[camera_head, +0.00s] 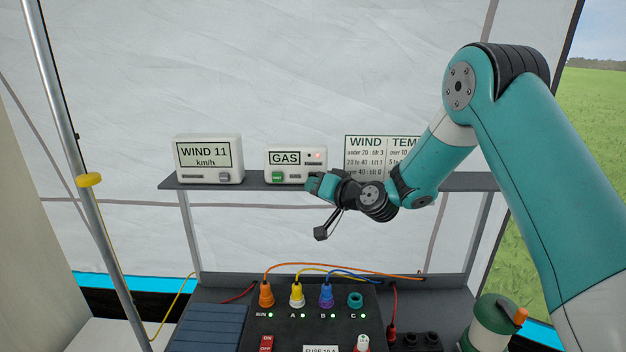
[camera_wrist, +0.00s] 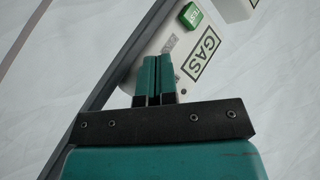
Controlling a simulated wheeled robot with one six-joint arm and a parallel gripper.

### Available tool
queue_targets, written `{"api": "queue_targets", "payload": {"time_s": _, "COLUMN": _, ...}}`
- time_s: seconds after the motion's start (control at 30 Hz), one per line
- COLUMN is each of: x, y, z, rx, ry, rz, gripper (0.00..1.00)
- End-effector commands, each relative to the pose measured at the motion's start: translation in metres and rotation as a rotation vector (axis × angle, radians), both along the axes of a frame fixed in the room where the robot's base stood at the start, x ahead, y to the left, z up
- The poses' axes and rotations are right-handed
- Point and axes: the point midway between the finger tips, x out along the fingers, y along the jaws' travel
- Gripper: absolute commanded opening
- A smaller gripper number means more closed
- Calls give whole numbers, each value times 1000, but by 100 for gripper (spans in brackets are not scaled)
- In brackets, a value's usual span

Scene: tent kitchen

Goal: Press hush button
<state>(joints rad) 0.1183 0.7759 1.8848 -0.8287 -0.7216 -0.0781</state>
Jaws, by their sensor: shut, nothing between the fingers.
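A white gas alarm (camera_head: 267,166) with a GAS label stands on the dark shelf. It has a green button (camera_head: 278,177) at its lower left and a lit red light (camera_head: 317,155) at its upper right. My gripper (camera_head: 311,184) is at its lower right corner and covers that part. In the wrist view the shut fingers (camera_wrist: 156,60) overlap the alarm's face beside a small grey grille, with the green button (camera_wrist: 190,16) beyond. I see no button marked hush; the patch behind the fingers is hidden. I cannot tell whether the fingertips touch the alarm.
A white wind display (camera_head: 208,178) reading 11 km/h stands left on the shelf (camera_head: 255,185). A wind and temperature chart (camera_head: 365,150) is behind my arm. Below are a power box with coloured plugs (camera_head: 297,297) and a green-white canister (camera_head: 489,325). A pole (camera_head: 72,135) rises at left.

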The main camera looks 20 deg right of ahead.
Motion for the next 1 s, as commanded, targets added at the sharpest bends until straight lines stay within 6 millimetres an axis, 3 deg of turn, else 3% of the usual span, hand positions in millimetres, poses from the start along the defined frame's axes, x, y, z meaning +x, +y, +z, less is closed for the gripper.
{"api": "queue_targets", "payload": {"time_s": 1.0, "x": 9, "y": -3, "z": 0, "rx": 0, "ry": -1, "rz": -1, "gripper": 0}}
